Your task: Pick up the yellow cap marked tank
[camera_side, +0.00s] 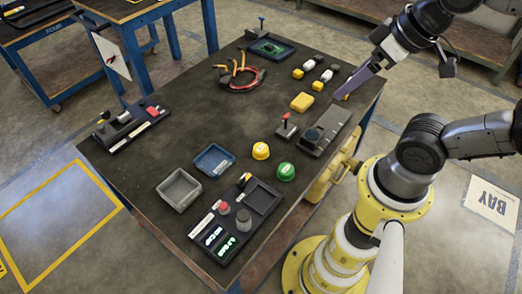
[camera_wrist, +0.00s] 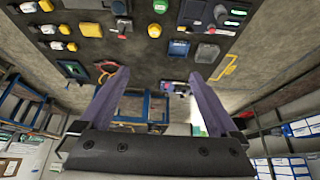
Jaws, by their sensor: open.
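The yellow cap (camera_side: 261,150) is a round domed piece on the dark table, near its middle. It also shows in the wrist view (camera_wrist: 154,31), beyond my fingers at the top. Any marking on it is too small to read. A similar green cap (camera_side: 286,171) sits beside it, nearer the table's right edge, and shows at the top of the wrist view (camera_wrist: 160,6). My gripper (camera_side: 342,96) is raised over the table's far right edge, well apart from the yellow cap. In the wrist view its two purple fingers (camera_wrist: 158,76) are spread apart with nothing between them.
A blue tray (camera_side: 214,160) and a grey tray (camera_side: 179,188) stand left of the caps. A grey device (camera_side: 325,132) with a dark knob and a small red-handled lever (camera_side: 286,127) stand behind. A yellow block (camera_side: 302,102) lies farther back. The table's centre-left is clear.

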